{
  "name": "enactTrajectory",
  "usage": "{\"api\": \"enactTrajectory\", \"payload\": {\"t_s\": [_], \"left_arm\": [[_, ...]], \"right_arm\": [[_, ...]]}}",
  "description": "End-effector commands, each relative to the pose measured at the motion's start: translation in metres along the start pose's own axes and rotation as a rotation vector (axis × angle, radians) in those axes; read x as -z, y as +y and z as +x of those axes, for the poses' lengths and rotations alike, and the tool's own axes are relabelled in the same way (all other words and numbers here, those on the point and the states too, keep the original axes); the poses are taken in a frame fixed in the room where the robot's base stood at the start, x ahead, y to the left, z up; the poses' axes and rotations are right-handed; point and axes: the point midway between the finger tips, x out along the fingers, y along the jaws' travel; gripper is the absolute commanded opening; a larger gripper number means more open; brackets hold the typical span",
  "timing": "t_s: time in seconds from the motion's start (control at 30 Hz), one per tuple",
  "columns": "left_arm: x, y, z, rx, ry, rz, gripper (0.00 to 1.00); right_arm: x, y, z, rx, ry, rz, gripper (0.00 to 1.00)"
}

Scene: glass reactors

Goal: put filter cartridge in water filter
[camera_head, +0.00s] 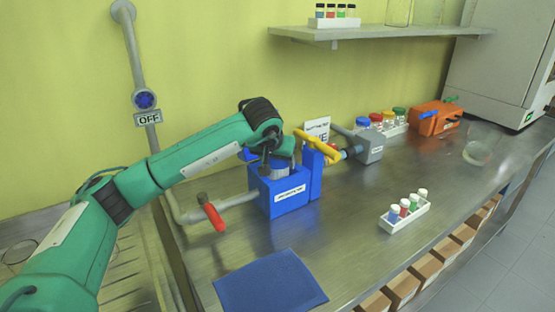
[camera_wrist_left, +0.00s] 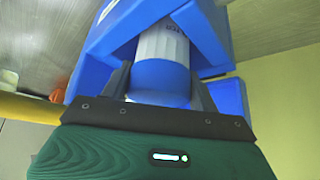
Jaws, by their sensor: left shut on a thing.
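The filter cartridge, white with a blue end, shows in the left wrist view (camera_wrist_left: 163,62) between the fingers of my left gripper (camera_head: 275,164). In the head view the gripper points down over the blue water filter housing (camera_head: 289,197), largely hiding the cartridge. In the left wrist view the white part of the cartridge reaches into the opening of the blue housing (camera_wrist_left: 98,42). How deep it sits, I cannot tell. My left gripper is shut on the cartridge. My right gripper is not in view.
A yellow-handled valve (camera_head: 318,146) stands right of the housing, a red-handled valve (camera_head: 212,214) left. A blue mat (camera_head: 268,283) lies in front. A vial rack (camera_head: 404,214), an orange box (camera_head: 433,118) and a glass beaker (camera_head: 478,153) stand on the steel bench. The bench between mat and rack is clear.

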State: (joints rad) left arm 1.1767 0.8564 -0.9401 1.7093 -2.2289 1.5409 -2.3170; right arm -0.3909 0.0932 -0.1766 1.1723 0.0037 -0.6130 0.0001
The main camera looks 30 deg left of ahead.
Motion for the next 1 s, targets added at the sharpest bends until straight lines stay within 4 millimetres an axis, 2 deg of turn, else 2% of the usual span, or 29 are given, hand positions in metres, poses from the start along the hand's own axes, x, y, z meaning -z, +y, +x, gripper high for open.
{"api": "enactTrajectory", "payload": {"t_s": [0.33, 0.37, 0.4, 0.53, 0.8, 1.0], "left_arm": [[-0.001, 0.0, 0.001, 0.0, 0.002, 0.0, 0.21], [-0.001, 0.0, 0.001, 0.0, 0.001, 0.0, 0.65], [-0.001, 0.0, 0.001, 0.0, 0.001, 0.0, 0.7], [-0.001, 0.0, 0.001, 0.0, 0.001, 0.0, 0.7], [0.002, 0.0, -0.003, 0.0, 0.001, 0.0, 0.7], [0.002, 0.0, -0.041, -0.001, 0.005, 0.001, 0.7]], "right_arm": [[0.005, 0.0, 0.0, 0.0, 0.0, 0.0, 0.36], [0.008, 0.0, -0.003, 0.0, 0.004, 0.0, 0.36], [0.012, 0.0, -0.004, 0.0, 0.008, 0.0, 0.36], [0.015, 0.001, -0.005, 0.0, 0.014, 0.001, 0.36], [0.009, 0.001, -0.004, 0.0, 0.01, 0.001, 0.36], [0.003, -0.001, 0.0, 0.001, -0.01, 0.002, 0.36]]}}
